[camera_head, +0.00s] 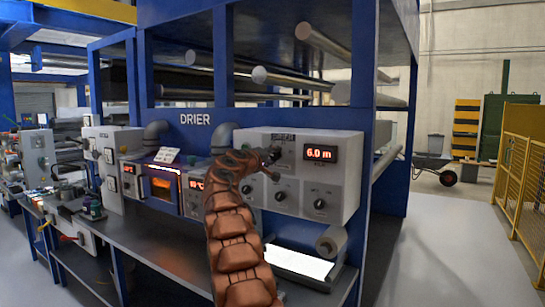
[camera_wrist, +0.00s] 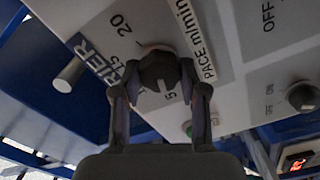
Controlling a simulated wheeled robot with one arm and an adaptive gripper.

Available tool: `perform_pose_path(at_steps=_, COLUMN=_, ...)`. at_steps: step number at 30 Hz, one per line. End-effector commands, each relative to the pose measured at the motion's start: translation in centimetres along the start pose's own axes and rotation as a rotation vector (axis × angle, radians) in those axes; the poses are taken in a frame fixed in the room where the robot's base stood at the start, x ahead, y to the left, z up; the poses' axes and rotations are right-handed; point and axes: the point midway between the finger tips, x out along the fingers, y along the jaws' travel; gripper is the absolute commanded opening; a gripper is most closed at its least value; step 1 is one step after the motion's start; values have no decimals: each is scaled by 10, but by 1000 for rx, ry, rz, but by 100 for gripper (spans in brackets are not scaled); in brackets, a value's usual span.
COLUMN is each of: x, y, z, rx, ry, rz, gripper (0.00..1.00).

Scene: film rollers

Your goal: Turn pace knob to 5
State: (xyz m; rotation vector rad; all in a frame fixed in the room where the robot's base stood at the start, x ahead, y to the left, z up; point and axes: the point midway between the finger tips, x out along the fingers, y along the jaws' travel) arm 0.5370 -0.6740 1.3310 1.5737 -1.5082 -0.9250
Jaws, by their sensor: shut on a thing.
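The pace knob (camera_wrist: 158,68) is a dark round knob on the light grey panel, beside a "PACE m/min" label (camera_wrist: 196,38) in the wrist view. The scale around it shows 20, 15 and 5; the rest is hidden by my fingers or the knob. My gripper (camera_wrist: 160,78) is shut on the knob, one finger on each side. I cannot tell exactly where the knob's mark points. In the head view my gripper (camera_head: 268,156) reaches the upper part of the control box (camera_head: 345,190). The orange display (camera_head: 320,154) there reads 6.0 m.
Several dark knobs, one at the lower right (camera_head: 320,204), sit below on the same box. A white roll (camera_head: 331,240) lies below it near the bench. Blue drier frame posts (camera_head: 362,70) and metal rollers (camera_head: 322,40) stand above and around.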

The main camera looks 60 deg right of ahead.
Motion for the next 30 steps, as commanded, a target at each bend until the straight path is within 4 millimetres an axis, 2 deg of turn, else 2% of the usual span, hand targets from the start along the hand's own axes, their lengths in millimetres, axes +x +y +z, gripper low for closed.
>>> perform_pose_path(at_steps=7, x=0, y=0, z=-1, rx=-1, ry=2, rz=1, gripper=8)
perform_pose_path(at_steps=8, x=0, y=0, z=-1, rx=-1, ry=2, rz=0, gripper=46)
perform_pose_path(at_steps=14, x=0, y=0, z=0, rx=0, ry=1, rz=0, gripper=66)
perform_pose_path(at_steps=25, x=-1, y=0, z=0, rx=0, ry=1, rz=0, gripper=68)
perform_pose_path(at_steps=30, x=-8, y=1, z=-2, rx=0, ry=2, rz=-1, gripper=68)
